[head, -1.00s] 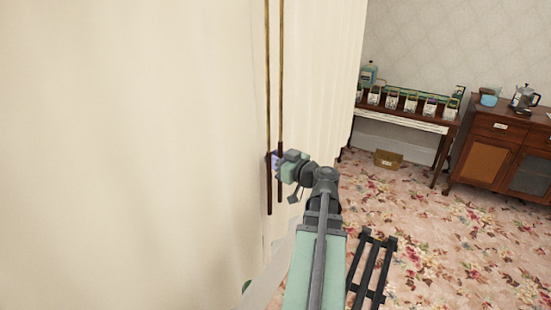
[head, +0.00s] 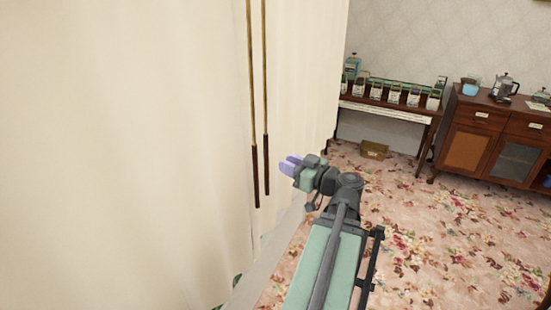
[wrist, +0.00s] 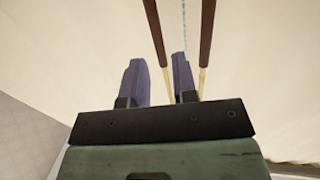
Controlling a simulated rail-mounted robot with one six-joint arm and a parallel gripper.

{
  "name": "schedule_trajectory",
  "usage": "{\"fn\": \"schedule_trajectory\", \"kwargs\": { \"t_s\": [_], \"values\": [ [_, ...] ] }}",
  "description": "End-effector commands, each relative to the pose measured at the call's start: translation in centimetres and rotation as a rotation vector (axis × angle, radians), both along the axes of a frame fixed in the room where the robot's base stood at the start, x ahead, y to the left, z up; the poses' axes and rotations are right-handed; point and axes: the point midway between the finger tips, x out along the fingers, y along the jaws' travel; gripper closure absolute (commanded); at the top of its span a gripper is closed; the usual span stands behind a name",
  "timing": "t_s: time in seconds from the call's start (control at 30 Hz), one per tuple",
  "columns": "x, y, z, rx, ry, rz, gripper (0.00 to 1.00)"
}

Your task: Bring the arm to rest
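My gripper (head: 290,164) has two purple fingers and points left toward the cream curtain (head: 120,150). In the wrist view my gripper (wrist: 158,60) shows a gap between its fingers, with nothing held in it. Two curtain wands with dark handles, a left one (head: 255,175) and a right one (head: 266,150), hang in front of the curtain. In the head view the fingers are just right of the handles, apart from them in the picture. In the wrist view one wand (wrist: 154,30) lines up with the finger gap and the other (wrist: 207,40) is further right; the depth is unclear.
A narrow table (head: 385,113) with several small labelled containers stands by the far wall, a box (head: 374,150) beneath it. A wooden cabinet (head: 497,130) with a coffee press (head: 505,86) is at the right. The floral carpet (head: 450,220) between is clear.

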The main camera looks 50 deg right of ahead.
Motion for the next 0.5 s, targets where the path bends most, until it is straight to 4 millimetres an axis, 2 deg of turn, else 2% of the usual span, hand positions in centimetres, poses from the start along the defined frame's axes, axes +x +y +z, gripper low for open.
{"fn": "schedule_trajectory", "kwargs": {
  "t_s": [0.33,0.5],
  "values": [
    [-0.3,0.0,0.0,0.0,0.0,0.0,0.74],
    [1.5,-0.1,0.0,0.0,0.0,0.002,0.74]
  ]
}}
